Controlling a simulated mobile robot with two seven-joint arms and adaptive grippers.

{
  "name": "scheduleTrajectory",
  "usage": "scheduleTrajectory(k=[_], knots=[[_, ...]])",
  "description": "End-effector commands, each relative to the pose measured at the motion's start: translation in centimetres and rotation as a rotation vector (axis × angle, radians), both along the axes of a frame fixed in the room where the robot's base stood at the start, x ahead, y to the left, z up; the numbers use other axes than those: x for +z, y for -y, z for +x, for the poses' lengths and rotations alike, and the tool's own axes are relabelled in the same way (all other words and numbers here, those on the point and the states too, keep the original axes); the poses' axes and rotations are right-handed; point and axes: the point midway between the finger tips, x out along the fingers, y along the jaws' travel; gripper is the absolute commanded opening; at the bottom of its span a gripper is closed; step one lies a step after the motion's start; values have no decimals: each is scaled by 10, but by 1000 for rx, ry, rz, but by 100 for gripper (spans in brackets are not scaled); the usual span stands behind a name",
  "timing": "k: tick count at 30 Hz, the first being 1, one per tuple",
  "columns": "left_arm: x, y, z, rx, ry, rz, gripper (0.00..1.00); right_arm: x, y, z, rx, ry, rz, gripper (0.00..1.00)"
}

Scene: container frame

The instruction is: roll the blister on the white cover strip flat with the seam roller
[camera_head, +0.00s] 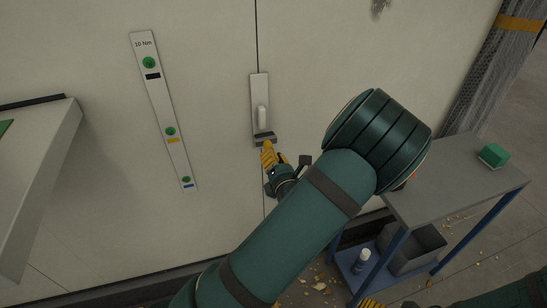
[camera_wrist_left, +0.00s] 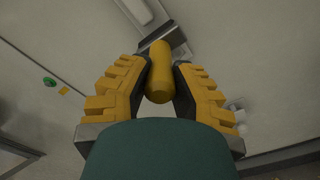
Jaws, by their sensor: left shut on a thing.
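The white cover strip (camera_head: 260,88) is upright on the pale wall, over a vertical seam. Its blister (camera_head: 262,117) is a raised, pale elongated bump in the strip's lower half. My left gripper (camera_head: 272,158) is shut on the yellow handle (camera_wrist_left: 158,75) of the seam roller. The roller's dark head (camera_head: 265,138) lies across the strip's lower end, just below the blister. I cannot tell whether it touches the strip. In the left wrist view the strip (camera_wrist_left: 139,10) shows partly beyond the head. My right gripper (camera_head: 370,303) is only partly visible at the bottom edge.
A narrow plate (camera_head: 159,100) with green discs and the label "10 Nm" is on the wall to the left. A grey table (camera_head: 445,185) with blue legs stands at right, carrying a green block (camera_head: 493,155). A bin and a bottle (camera_head: 362,260) are on its lower shelf.

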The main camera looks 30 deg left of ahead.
Motion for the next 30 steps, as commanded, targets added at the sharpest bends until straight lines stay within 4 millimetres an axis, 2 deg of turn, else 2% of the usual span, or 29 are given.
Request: scheduleTrajectory(k=[30], knots=[[-1,-12,10,0,1,1,0,4,0,0,0,0,0,100]])
